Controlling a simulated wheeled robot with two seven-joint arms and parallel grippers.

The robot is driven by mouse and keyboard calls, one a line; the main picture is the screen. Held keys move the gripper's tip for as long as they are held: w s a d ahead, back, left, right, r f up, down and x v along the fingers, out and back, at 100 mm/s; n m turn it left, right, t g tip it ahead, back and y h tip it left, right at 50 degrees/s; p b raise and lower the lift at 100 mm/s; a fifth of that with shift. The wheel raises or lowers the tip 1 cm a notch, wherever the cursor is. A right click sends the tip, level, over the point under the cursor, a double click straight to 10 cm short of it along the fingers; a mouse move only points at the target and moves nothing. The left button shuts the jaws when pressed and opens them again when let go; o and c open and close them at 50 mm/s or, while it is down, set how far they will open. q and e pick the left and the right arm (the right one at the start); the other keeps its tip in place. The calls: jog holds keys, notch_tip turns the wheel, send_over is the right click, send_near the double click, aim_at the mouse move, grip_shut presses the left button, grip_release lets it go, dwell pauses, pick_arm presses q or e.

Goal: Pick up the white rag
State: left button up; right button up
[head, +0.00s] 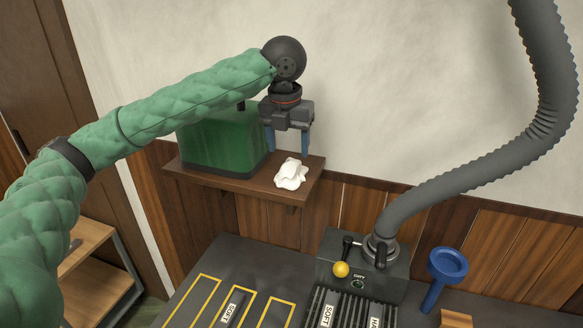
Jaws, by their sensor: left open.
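The white rag (291,174) lies crumpled on a small brown wall shelf (235,186), near its right end. My left gripper (287,153) points down over the shelf with its two blue fingers apart. The fingers are open and empty. Their tips are just above and behind the rag in this view; I cannot tell whether they touch it. My right gripper is not in view.
A green translucent tank (215,143) stands on the shelf left of the rag. Below is a dark bench (240,262) with a grey machine, a yellow knob (341,269) and a thick grey hose (440,180).

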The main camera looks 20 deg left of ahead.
aim_at(290, 162)
pick_arm(q)
jog(key=shift+f, duration=0.2)
jog(key=shift+w+f, duration=0.3)
notch_tip(290, 162, down, 3)
jog(key=p, duration=0.2)
jog(key=shift+d+f+p, duration=0.1)
jog(key=shift+d+p, duration=0.05)
jog(key=shift+p, duration=0.2)
jog(key=shift+f, duration=0.35)
jog(key=shift+w+f, duration=0.25)
jog(key=shift+f, duration=0.25)
jog(key=shift+s+r, duration=0.1)
jog(key=shift+s, duration=0.05)
jog(key=c, duration=1.1)
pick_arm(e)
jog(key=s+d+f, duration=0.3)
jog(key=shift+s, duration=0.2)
